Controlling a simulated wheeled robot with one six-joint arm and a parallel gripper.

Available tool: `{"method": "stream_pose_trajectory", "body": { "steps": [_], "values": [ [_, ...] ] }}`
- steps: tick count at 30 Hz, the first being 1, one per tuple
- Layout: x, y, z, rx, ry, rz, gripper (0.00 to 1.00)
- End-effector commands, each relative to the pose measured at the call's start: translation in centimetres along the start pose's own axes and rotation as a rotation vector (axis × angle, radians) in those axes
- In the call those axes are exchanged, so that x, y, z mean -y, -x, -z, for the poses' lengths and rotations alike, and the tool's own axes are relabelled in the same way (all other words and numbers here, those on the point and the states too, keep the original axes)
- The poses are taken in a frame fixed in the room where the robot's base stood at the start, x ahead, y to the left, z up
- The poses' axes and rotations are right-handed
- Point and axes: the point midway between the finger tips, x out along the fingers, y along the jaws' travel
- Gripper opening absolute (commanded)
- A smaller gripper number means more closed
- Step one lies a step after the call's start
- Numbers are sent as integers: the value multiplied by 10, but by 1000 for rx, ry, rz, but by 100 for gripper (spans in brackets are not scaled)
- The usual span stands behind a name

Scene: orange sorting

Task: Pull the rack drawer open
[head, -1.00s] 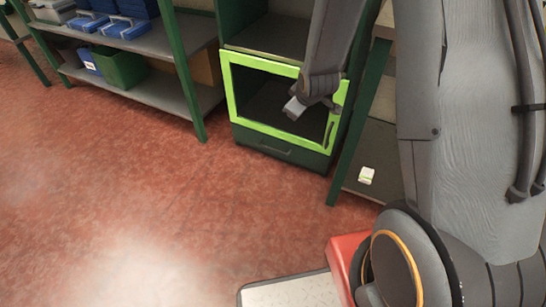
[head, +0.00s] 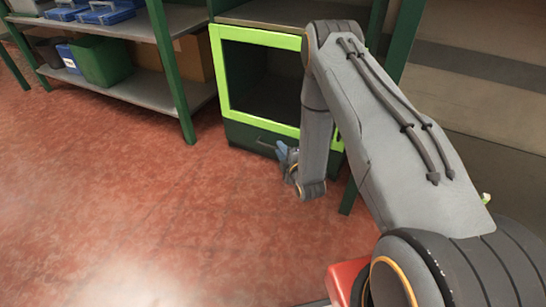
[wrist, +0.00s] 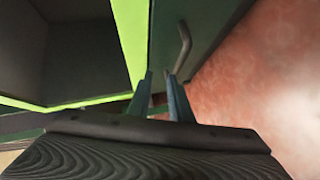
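The rack drawer (head: 240,133) is the dark green front at the bottom of the rack, below a lime-green frame. It looks shut. Its bar handle (wrist: 184,45) shows in the wrist view just beyond my fingertips. In the head view the handle (head: 265,146) is partly hidden by my gripper. My gripper (head: 283,151) is low in front of the drawer's right part. In the wrist view its two blue-grey fingers (wrist: 159,77) are apart with nothing clearly between them. The handle's near end lies close to the right fingertip; I cannot tell whether they touch.
The lime-green frame (head: 222,75) borders the open compartment above the drawer. A shelf unit (head: 160,97) with a green bin (head: 102,62) and blue cases (head: 105,13) stands to the left. The red floor (head: 130,200) in front of the drawer is clear.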

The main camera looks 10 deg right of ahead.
Motion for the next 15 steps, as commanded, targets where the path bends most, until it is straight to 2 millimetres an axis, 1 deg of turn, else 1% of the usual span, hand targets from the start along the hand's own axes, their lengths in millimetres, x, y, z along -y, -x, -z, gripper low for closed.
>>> {"method": "stream_pose_trajectory", "body": {
  "steps": [1,4,6,10,13,15],
  "values": [
    [20,-5,-4,-7,21,-21,18],
    [34,-7,-6,-18,56,-58,18],
    [39,-7,-7,-22,70,-75,18],
    [41,-11,-7,-25,81,-88,18],
    [39,-22,-6,-25,81,-89,18],
    [39,-33,-6,-25,81,-89,18]
  ]
}}
